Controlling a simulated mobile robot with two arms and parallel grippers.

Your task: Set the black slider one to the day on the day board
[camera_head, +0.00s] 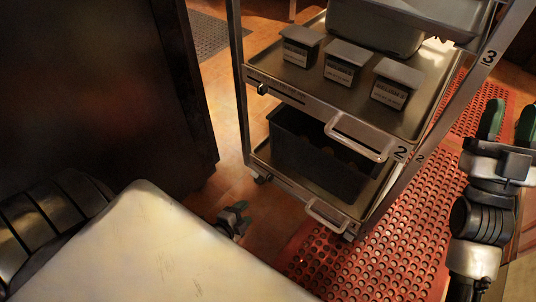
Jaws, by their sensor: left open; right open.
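A small black slider (262,89) sits near the left end of a strip with small markings (290,96), on the front edge of the upper cart shelf. This strip looks like the day board; its lettering is too small to read. My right gripper (509,122), with green fingers, is open and empty at the right edge, apart from the cart. My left gripper (236,217) appears as small dark fingers low in front of the cart, partly hidden behind my white body; it is below and apart from the slider.
The metal cart (242,90) holds three labelled lidded boxes (342,62) and a large pan (375,27) on its upper shelf, and a dark bin (318,150) below. Shelf handles (357,140) stick out in front. A dark cabinet (110,85) stands left. A red perforated mat (390,255) covers floor at right.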

